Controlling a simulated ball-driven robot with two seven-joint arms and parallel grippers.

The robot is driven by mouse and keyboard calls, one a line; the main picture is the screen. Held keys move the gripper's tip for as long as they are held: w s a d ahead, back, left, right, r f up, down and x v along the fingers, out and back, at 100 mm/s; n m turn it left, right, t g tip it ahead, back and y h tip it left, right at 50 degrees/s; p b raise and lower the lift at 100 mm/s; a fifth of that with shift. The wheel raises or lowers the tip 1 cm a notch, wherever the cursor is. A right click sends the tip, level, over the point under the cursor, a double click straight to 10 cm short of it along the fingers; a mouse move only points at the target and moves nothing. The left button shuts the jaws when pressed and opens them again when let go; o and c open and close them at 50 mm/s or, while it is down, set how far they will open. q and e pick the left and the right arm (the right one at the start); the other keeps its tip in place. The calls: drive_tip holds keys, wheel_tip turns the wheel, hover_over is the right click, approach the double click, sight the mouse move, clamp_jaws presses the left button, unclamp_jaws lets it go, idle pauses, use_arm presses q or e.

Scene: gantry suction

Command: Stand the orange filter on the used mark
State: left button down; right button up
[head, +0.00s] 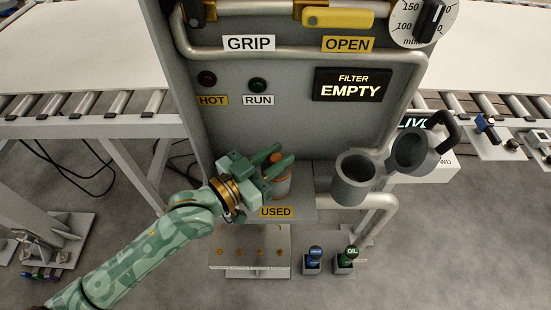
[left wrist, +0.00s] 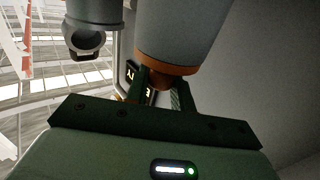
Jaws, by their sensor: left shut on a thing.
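The orange filter (head: 281,187) is a grey cylinder with orange parts, at the shelf in front of the panel. In the left wrist view the filter (left wrist: 178,40) shows large, with an orange rim and a knob between my fingers. My left gripper (head: 276,163) is shut on that knob. The used mark is at the yellow USED label (head: 276,212) on the shelf's front; the filter is just behind and above this label. My gripper hides part of the filter, and I cannot tell whether its base touches the shelf. My right gripper is not in view.
An open grey filter housing (head: 352,180) stands right of the shelf, its lid (head: 412,151) swung aside. The display (head: 351,85) reads FILTER EMPTY. Above are a yellow OPEN handle (head: 338,18) and a pipe rail. Below are a pegged plate (head: 250,240) and two small bottles.

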use_arm(q)
drive_tip(key=shift+f, duration=0.15)
drive_tip(key=c, duration=1.2)
unclamp_jaws()
drive_tip(key=shift+r, duration=0.25)
drive_tip(key=v, duration=1.2)
drive_tip(key=shift+s+p, duration=0.1)
drive_tip(key=shift+p, duration=0.3)
drive_tip(key=shift+d, duration=0.1)
